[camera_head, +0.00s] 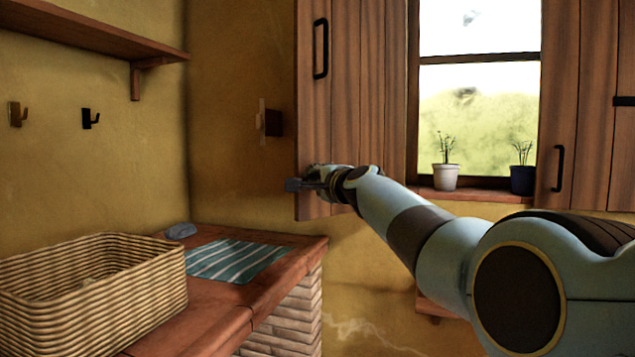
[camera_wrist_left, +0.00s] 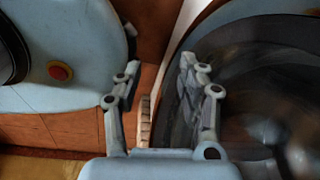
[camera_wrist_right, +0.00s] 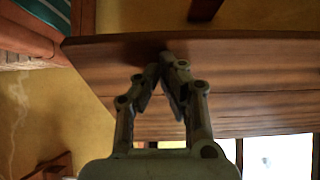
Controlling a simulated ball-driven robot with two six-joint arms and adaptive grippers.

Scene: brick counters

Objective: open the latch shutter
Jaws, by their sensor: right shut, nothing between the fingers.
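The left wooden shutter (camera_head: 345,110) is swung clear of the window on its left side, with a black bar handle (camera_head: 320,48) near its outer edge. The right shutter (camera_head: 590,110) stands at the window's right, with its own black handle (camera_head: 558,168). My right gripper (camera_head: 296,185) is at the lower outer corner of the left shutter. In the right wrist view its fingertips (camera_wrist_right: 168,65) are together, empty, against or just in front of the shutter's boards (camera_wrist_right: 240,75); contact is unclear. My left gripper (camera_wrist_left: 160,85) is open and empty, beside my own body.
A dark wooden block (camera_head: 273,122) is on the wall left of the left shutter. A brick counter (camera_head: 290,240) below holds a wicker basket (camera_head: 90,285) and a striped cloth (camera_head: 235,260). Two potted plants (camera_head: 446,177) (camera_head: 522,180) stand on the sill.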

